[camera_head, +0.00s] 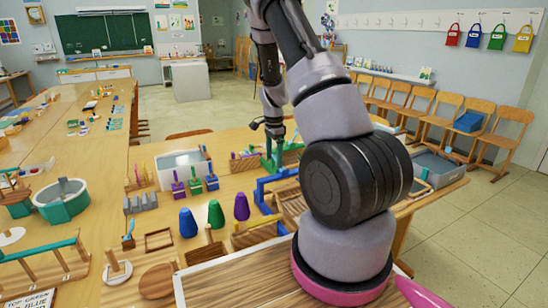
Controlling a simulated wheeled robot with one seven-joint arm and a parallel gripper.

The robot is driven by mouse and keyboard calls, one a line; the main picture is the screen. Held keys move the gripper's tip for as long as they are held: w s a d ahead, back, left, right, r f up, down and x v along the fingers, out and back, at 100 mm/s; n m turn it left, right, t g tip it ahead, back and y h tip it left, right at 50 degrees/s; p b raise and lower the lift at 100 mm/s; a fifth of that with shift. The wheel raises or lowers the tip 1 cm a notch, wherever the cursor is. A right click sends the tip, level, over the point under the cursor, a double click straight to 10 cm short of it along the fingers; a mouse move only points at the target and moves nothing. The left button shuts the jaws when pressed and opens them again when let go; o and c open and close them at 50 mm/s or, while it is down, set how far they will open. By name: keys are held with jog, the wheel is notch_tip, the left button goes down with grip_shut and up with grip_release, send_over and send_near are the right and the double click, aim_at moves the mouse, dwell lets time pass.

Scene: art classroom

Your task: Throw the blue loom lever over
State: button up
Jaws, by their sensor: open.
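A blue bar-like piece (276,178), which looks like the blue loom lever, stands on the wooden table right of the middle. Its right end passes behind my arm, so I cannot see its full shape or which way it is thrown. My gripper (272,137) hangs over the table, beyond the blue piece in the picture, close to a green upright piece (268,160). The gripper is open and small in view. I cannot tell whether it touches the green piece. I see nothing held in it.
A grey tray (440,170) is at the right. Chairs line the right wall; the floor between is clear.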

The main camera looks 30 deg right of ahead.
grip_shut()
jog(key=shift+d+r, duration=0.1)
jog(key=shift+d, duration=0.05)
jog(key=d+y, duration=0.2)
jog(key=y, duration=0.1)
jog(key=shift+d+r, duration=0.2)
jog(key=shift+r, duration=0.15)
jog(key=d+y, duration=0.2)
jog(key=y, duration=0.1)
jog(key=shift+w, duration=0.1)
jog(key=d+y, duration=0.2)
jog(key=y, duration=0.1)
jog(key=shift+d+f, duration=0.1)
jog(key=shift+f, duration=0.05)
jog(key=shift+w+d+f+y, duration=0.15)
jog(key=shift+d+y, duration=0.25)
jog(key=shift+y, duration=0.35)
jog(key=shift+s+d+f+y, duration=0.15)
jog(key=shift+d+y, duration=0.25)
jog(key=shift+y, duration=0.35)
